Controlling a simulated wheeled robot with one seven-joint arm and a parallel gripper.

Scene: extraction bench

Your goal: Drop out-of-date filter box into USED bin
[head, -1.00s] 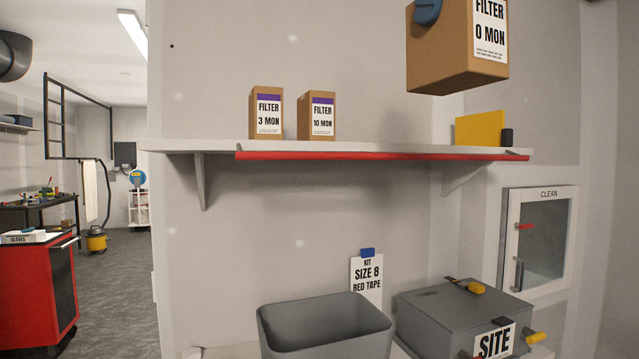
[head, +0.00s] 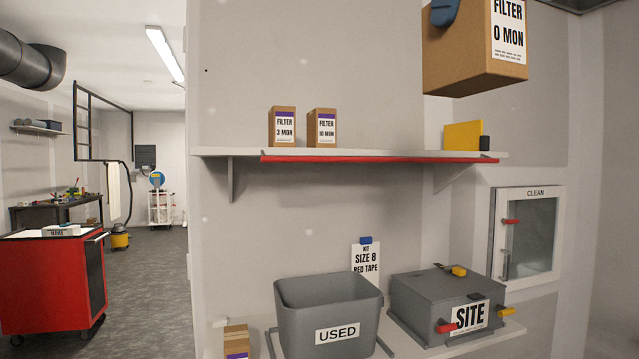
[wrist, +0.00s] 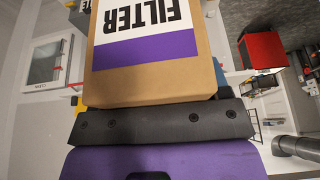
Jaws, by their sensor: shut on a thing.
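A brown filter box (head: 470,62) labelled "FILTER 0 MON" is held up at the top right of the head view, its top cut off by the frame. My gripper (head: 444,12) is shut on it; one blue finger shows against its side. In the wrist view the box (wrist: 155,88) shows its label upside down and a purple band, against a dark grey part of my gripper. The grey USED bin (head: 300,328) stands on the lower surface, open at the top. The box is well above it and to its right. The bin's floor is hidden.
A shelf (head: 225,153) with a red front edge holds two smaller filter boxes, "3 MON" (head: 283,128) and "10 MON" (head: 321,128). A closed grey SITE case (head: 420,305) stands right of the bin. Another brown box (head: 235,338) is at lower left.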

